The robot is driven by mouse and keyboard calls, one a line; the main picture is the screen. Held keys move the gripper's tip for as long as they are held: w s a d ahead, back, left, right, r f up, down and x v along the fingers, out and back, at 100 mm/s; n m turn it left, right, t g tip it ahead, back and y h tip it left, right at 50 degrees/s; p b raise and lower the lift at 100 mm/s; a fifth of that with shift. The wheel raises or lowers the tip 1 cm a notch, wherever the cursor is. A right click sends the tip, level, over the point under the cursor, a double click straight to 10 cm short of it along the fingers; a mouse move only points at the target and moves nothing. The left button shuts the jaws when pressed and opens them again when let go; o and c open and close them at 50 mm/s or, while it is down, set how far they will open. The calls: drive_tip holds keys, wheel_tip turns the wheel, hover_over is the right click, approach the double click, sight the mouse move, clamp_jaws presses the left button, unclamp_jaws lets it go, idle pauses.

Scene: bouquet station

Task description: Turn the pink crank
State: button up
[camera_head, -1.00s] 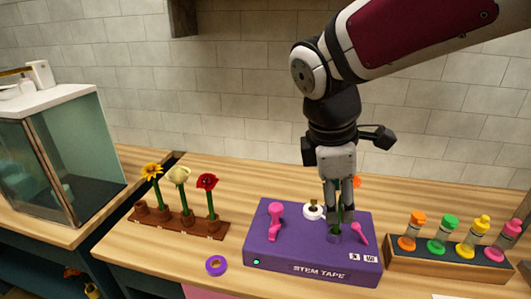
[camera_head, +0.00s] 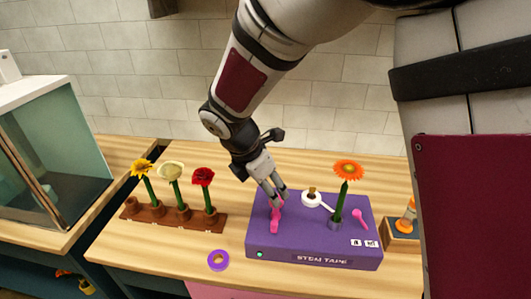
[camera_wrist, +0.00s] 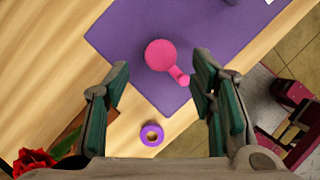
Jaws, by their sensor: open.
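The pink crank (camera_head: 275,220) stands upright on the left part of the purple stem tape box (camera_head: 312,262). In the wrist view the crank (camera_wrist: 161,55) shows from above as a round pink top with a short arm toward the lower right. My gripper (camera_head: 276,196) points down at the crank from just above. In the wrist view its open fingers stand left and right of the crank, with nothing held. Contact with the crank cannot be told. A second pink lever (camera_head: 360,219) sits at the box's right.
An orange flower (camera_head: 348,169) stands in a holder on the box, beside a white roll (camera_head: 312,199). A brown rack (camera_head: 158,216) with several flowers is at left. A purple ring (camera_head: 218,260) lies in front.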

hover_over(275, 213)
drive_tip(key=shift+w+f, duration=0.15)
drive_tip(key=shift+f, duration=1)
drive_tip(key=shift+w+f, duration=0.15)
drive_tip(key=shift+f, duration=0.95)
drive_tip(key=c, duration=1.1)
